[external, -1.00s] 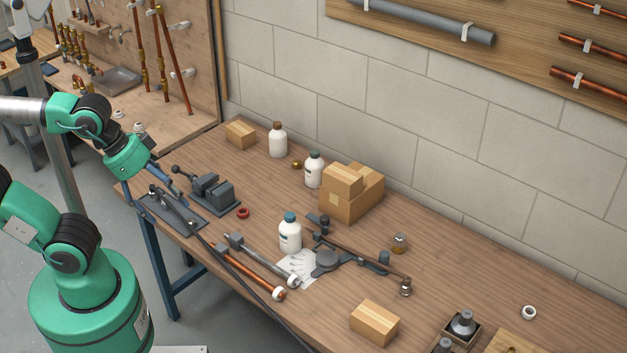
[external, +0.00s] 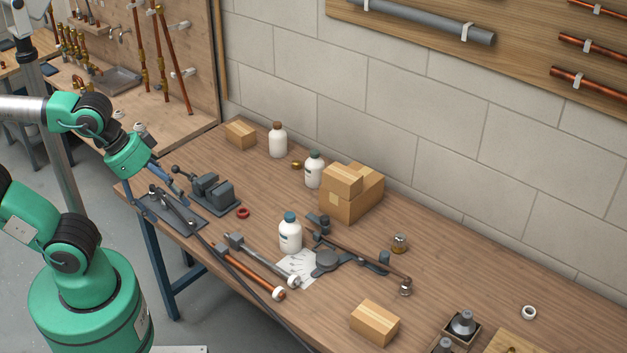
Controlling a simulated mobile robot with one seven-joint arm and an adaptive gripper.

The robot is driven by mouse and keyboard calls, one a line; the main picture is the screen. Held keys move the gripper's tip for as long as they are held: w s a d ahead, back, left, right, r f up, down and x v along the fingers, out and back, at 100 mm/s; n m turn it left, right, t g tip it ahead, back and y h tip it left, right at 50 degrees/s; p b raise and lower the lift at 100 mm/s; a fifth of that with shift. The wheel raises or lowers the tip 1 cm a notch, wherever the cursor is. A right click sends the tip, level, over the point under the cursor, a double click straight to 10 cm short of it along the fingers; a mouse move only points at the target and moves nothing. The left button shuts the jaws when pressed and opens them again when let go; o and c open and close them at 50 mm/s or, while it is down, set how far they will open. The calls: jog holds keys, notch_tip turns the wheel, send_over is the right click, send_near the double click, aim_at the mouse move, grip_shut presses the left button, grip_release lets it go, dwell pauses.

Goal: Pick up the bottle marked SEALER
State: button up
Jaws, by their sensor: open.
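Three white bottles stand upright on the wooden workbench (external: 440,285). One bottle with a blue cap (external: 290,236) is near the middle, by a printed sheet. One bottle with a dark green cap (external: 314,172) stands left of the stacked cartons. One bottle with a brown cap (external: 278,143) stands at the back left. The labels are too small to read, so I cannot tell which is marked SEALER. My gripper (external: 186,200) is at the bench's left end, above a grey plate and left of the vise, apart from all the bottles. It is open and appears empty.
Pipe tools (external: 262,262) lie along the front edge. Stacked cartons (external: 350,200) and a pipe clamp (external: 350,256) take up the middle. A single carton (external: 375,323) sits at the front.

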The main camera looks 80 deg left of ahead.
jog(key=w+a+r+g+p, duration=0.1)
jog(key=w+a+r, duration=0.2)
jog(key=w+a, duration=0.25)
jog(key=w+a+r+y+p, duration=0.1)
jog(key=w+a+r, duration=0.25)
jog(key=w, duration=0.35)
jog(key=w+a+r+g+p, duration=0.1)
jog(key=w+a+r, duration=0.2)
jog(key=w+a, duration=0.3)
jog(key=w+a+f+g+p, duration=0.1)
jog(key=w+a, duration=0.6)
jog(key=a, duration=0.3)
jog(key=w+a+f+p, duration=0.2)
jog(key=w+a, duration=0.5)
jog(key=a, duration=0.3)
jog(key=g+h+p, duration=0.1)
jog(key=g+p, duration=0.2)
jog(key=p, duration=0.2)
send_over(277, 123)
jog(key=d, duration=0.1)
jog(key=shift+n, duration=0.3)
jog(key=f, duration=2.9)
jog(key=shift+w, duration=0.3)
jog(key=shift+s+a+f, duration=0.25)
jog(key=shift+a+f, duration=0.05)
